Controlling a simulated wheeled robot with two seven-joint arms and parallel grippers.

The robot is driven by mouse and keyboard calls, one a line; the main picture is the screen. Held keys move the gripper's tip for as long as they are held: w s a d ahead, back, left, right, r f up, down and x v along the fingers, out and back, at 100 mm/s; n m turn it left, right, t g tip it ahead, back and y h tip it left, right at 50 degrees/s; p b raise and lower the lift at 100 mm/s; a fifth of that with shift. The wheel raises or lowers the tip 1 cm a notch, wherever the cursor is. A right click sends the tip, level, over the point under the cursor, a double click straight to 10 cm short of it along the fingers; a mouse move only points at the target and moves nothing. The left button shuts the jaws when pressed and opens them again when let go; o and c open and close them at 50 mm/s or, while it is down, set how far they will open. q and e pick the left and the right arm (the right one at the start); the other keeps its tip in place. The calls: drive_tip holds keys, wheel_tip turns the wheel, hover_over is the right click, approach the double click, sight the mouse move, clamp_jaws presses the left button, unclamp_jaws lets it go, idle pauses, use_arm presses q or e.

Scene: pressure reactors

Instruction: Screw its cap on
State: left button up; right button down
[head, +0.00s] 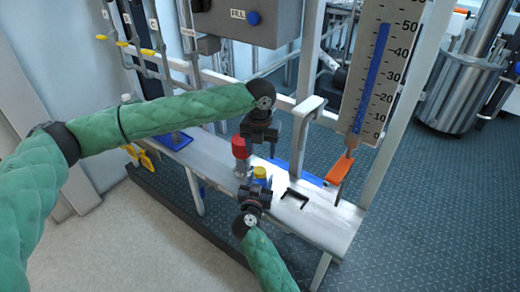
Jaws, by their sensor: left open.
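A small yellow cap-like piece (260,172) sits above a blue part (262,184) on the pale bench. A red piece (239,148) stands upright just left of it, with a paler body (241,167) below. I cannot tell which of these the cap belongs to. My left gripper (259,148) points down, open, above and behind the yellow piece and close to the red one. My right gripper (261,184) reaches up from below, at the blue part. Its fingers are small and partly lost against that part, so its grip is unclear.
A white post (305,125) and a gauge panel (383,75) rise behind. A grey box (247,20) hangs above. Dark floor (435,220) is clear at right.

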use_arm(q)
drive_tip(key=n, duration=0.5)
drive_tip(key=shift+r+n, duration=0.1)
drive_tip(key=shift+n, duration=0.2)
drive_tip(key=n, duration=0.5)
drive_tip(key=shift+s, duration=0.1)
drive_tip(key=n, duration=0.4)
drive_tip(key=shift+r, duration=0.1)
drive_tip(key=n, duration=1.1)
drive_tip(key=shift+s, duration=0.1)
drive_tip(key=n, duration=0.9)
drive_tip(key=shift+a+n, duration=0.1)
drive_tip(key=shift+n, duration=0.3)
drive_tip(key=n, duration=0.5)
